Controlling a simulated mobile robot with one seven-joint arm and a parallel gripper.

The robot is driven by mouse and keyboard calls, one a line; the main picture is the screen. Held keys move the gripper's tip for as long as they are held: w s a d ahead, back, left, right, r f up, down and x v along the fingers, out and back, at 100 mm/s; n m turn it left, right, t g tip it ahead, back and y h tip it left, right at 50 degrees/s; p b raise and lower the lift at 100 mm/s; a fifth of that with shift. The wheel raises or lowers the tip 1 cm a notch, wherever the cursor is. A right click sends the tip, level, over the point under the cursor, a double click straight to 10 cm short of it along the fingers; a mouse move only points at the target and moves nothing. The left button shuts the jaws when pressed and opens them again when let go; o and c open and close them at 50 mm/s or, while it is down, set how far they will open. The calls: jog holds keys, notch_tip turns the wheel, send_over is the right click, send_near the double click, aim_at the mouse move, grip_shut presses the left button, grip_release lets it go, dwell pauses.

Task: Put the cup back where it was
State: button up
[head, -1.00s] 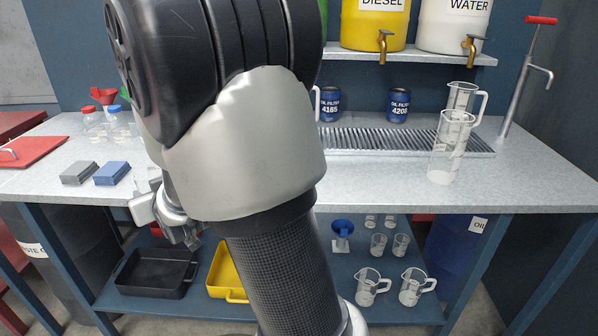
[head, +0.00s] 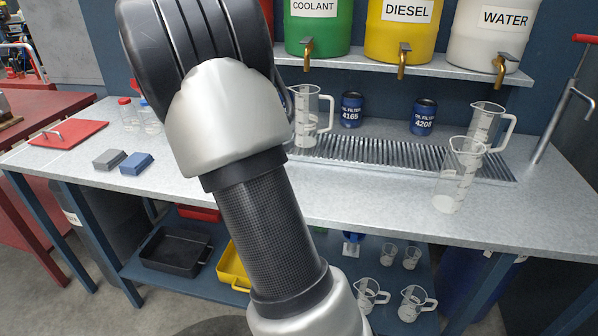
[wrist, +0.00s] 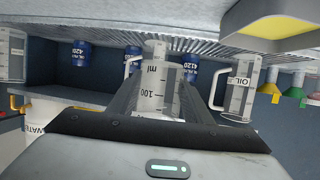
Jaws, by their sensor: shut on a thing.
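In the wrist view, which shows the bench upside down, my gripper (wrist: 160,105) is shut on a clear measuring cup (wrist: 155,85) with a "100 ml" mark. In the head view, my arm hides the gripper and the held cup. Two clear measuring vessels stand at the right of the bench: a handled jug (head: 487,125) and, in front of it, a clear cup (head: 458,178). Another handled jug (head: 312,115) stands at the back by the grate; a handled jug also shows in the wrist view (wrist: 240,92).
A metal drain grate (head: 400,150) runs along the bench back, with blue oil filters (head: 351,110) behind it. Small beakers (head: 388,256) and jugs (head: 412,303) stand on the lower shelf. The bench front middle (head: 345,195) is clear.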

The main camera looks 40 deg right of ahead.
jog(key=s+d+f+m+g, duration=0.1)
jog(key=s+d+f, duration=0.1)
jog(key=s+d+f+m+g+h+b, duration=0.1)
jog(key=s+d+f+m+g, duration=0.1)
jog(key=f, duration=0.1)
jog(key=shift+s+d+h, duration=0.15)
jog(key=shift+d+h, duration=0.1)
jog(key=shift+h, duration=0.05)
jog(key=shift+f+b, duration=0.75)
jog(key=shift+f, duration=1.5)
jog(key=shift+f, duration=0.2)
jog(key=o, duration=1.3)
